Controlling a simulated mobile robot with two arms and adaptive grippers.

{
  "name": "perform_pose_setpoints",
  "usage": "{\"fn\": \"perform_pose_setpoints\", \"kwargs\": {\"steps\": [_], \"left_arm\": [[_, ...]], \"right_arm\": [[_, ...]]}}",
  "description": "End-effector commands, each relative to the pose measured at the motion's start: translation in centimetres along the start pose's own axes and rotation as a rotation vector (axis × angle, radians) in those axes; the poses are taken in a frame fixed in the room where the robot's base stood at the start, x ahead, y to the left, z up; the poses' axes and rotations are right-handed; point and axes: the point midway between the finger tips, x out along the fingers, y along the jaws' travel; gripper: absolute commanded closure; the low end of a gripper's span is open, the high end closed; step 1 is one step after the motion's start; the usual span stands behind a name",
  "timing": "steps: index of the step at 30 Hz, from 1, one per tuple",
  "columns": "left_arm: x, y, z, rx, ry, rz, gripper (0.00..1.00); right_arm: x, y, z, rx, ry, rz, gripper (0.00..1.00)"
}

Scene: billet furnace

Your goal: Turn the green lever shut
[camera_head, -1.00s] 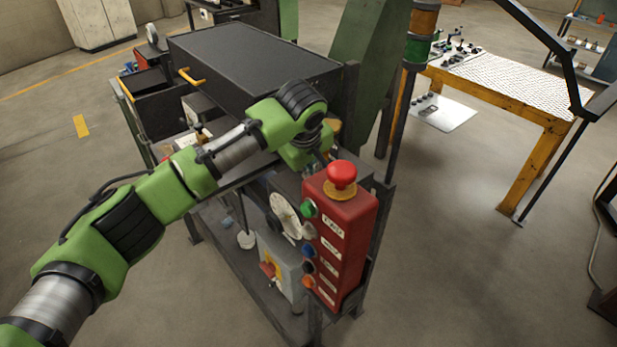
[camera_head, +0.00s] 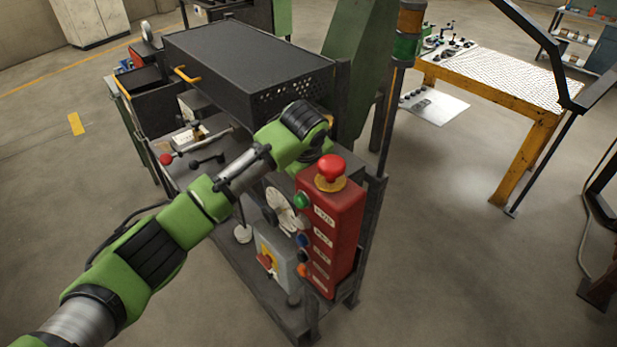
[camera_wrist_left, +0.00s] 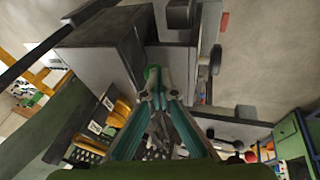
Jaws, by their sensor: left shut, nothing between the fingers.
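A small green part (camera_wrist_left: 152,73) shows just beyond my left gripper's fingertips in the left wrist view. It may be the green lever's handle; I cannot tell for sure, nor whether the fingers touch it. My left gripper (camera_wrist_left: 159,100) is shut and empty, its two teal fingers meeting at the tips. In the head view my left arm reaches across the machine's front, and its gripper is hidden behind the wrist and the red button box. I cannot make out a green lever in the head view. My right gripper is not in view.
The red button box (camera_head: 334,235), with a red mushroom button (camera_head: 331,168) and a green button (camera_head: 302,200), stands close beside my left wrist. A red-knobbed lever (camera_head: 166,159) and a black lever (camera_head: 207,161) lie left of my arm. A yellow-legged table (camera_head: 520,175) stands at right.

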Motion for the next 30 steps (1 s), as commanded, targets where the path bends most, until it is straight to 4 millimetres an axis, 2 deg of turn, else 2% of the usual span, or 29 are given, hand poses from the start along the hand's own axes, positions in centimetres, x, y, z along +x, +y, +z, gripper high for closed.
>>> {"fn": "perform_pose_setpoints", "kwargs": {"steps": [11, 14, 24, 30], "left_arm": [[-0.4, 0.2, -0.1, 0.0, 0.0, 0.001, 1.0], [-1.5, 0.6, -0.6, 0.0, 0.001, 0.003, 1.0], [-7.2, 2.4, -2.5, 0.0, 0.001, 0.003, 1.0], [-8.8, 2.8, -3.0, 0.0, -0.001, 0.0, 1.0]], "right_arm": [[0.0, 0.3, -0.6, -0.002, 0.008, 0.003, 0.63], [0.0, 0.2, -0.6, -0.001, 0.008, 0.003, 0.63], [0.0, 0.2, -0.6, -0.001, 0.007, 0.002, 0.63], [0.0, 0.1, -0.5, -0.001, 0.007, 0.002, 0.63]]}}
